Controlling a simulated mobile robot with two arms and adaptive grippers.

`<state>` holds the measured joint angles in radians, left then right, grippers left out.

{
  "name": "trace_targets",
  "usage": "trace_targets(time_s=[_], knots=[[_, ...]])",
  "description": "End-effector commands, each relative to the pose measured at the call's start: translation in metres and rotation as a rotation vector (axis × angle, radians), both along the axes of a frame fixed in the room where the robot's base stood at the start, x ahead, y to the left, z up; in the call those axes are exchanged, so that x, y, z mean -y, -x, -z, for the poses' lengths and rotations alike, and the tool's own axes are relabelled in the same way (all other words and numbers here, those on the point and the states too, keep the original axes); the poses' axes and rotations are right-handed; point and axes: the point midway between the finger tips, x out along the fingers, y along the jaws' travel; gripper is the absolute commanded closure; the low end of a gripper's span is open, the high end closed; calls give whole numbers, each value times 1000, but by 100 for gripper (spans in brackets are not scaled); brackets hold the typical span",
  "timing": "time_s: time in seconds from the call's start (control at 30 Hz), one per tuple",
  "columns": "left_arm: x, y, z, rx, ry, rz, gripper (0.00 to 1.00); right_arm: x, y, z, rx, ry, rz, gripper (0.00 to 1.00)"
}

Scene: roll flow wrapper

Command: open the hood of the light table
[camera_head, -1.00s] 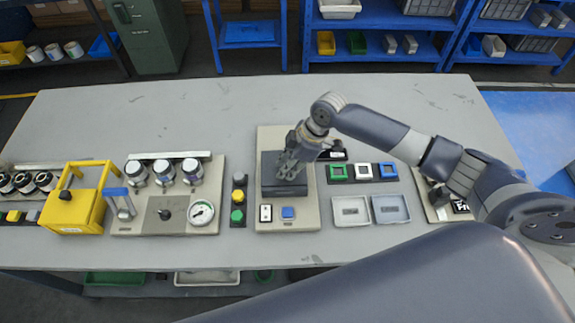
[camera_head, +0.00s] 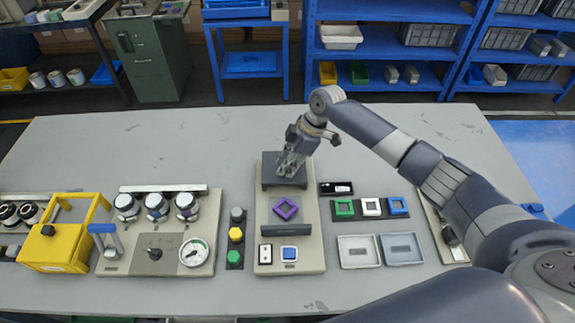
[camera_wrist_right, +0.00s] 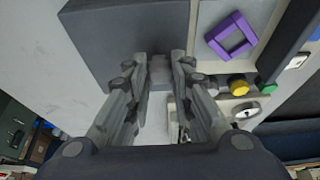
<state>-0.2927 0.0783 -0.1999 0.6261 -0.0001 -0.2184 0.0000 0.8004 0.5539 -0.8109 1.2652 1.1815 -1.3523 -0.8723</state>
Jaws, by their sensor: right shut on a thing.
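The light table (camera_head: 311,240) is a beige panel in the middle of the bench, with a white switch and a blue button at its front. Its dark grey hood (camera_head: 269,181) stands at the back of the panel and also fills the upper left of the wrist view (camera_wrist_right: 115,30). A purple square frame (camera_head: 286,208) lies uncovered in front of the hood; it also shows in the wrist view (camera_wrist_right: 231,38). My right gripper (camera_head: 290,170) is shut on the hood's small grey handle (camera_wrist_right: 160,73), between its fingers. My left gripper is not in view.
A strip of coloured push buttons (camera_head: 236,236) stands left of the panel. Green, white and blue square frames (camera_head: 371,208) and two shallow trays (camera_head: 359,250) lie right. A gauge panel (camera_head: 151,264) and yellow box (camera_head: 61,250) are further left. The bench behind is clear.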

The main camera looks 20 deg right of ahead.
Motion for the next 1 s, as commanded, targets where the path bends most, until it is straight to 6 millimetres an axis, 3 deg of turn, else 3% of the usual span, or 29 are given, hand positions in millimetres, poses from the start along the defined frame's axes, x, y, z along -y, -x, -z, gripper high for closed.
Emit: trace_targets(time_s=[0.03,0.1,0.33,0.43,0.53,1.0], knots=[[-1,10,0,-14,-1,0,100,0,-1,-1,2,1,0,74],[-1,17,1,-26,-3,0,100,0,0,-1,1,0,-1,58],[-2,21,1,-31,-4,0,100,0,0,-1,0,0,-1,58],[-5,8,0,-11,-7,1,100,0,0,-1,0,0,-1,58],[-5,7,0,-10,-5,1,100,3,0,-7,2,1,0,58],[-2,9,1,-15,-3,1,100,36,10,-91,5,1,0,58]])
